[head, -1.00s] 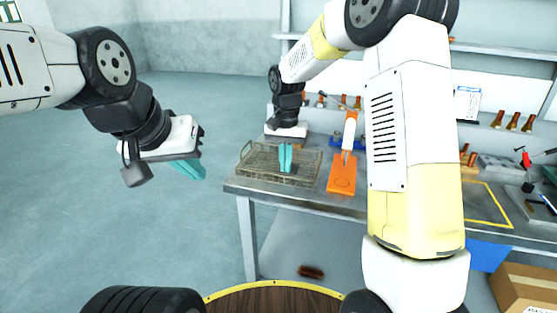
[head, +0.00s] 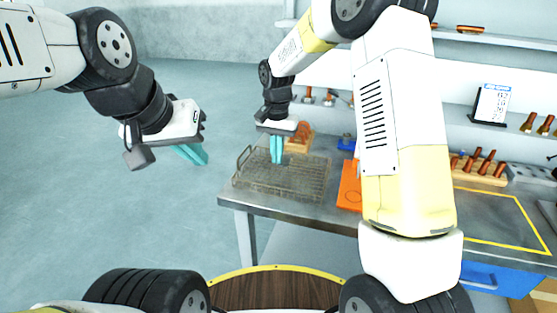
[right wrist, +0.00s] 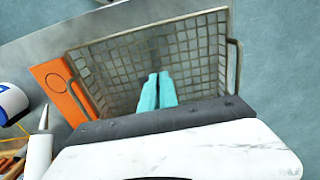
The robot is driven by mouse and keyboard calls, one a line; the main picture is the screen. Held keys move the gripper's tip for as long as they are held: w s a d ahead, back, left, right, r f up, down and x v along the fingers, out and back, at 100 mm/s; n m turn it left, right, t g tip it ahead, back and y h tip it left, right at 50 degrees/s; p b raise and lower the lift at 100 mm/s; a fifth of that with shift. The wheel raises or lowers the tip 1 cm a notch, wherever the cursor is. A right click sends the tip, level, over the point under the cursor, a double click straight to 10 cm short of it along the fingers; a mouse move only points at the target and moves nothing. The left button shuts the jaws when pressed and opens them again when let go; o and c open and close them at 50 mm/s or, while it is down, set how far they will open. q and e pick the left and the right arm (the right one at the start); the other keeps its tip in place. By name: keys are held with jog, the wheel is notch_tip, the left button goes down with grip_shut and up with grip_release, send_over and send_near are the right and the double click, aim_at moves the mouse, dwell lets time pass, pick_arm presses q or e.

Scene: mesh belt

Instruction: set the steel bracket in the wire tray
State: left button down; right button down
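The wire tray (head: 300,186) is a mesh basket with raised end handles, at the left end of the grey bench. In the right wrist view the tray (right wrist: 205,50) shows bare mesh where it is not covered. My right gripper (head: 277,161) points down over the tray's back part. Its teal fingers (right wrist: 160,76) are side by side, with nothing visible between them. My left gripper (head: 204,160) hangs in free air left of the bench, its teal fingers close together and empty. I cannot make out the steel bracket in any view.
An orange board (head: 350,186) lies right of the tray, partly behind my right arm. A wooden block (head: 300,138) stands behind the tray. A yellow-outlined area (head: 490,215) on the bench at right is clear. The floor at left is free.

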aim_at(277, 180)
jog(key=shift+f, duration=2.85)
jog(key=shift+f, duration=0.15)
jog(key=c, duration=1.6)
grip_release()
jog(key=shift+c, duration=0.2)
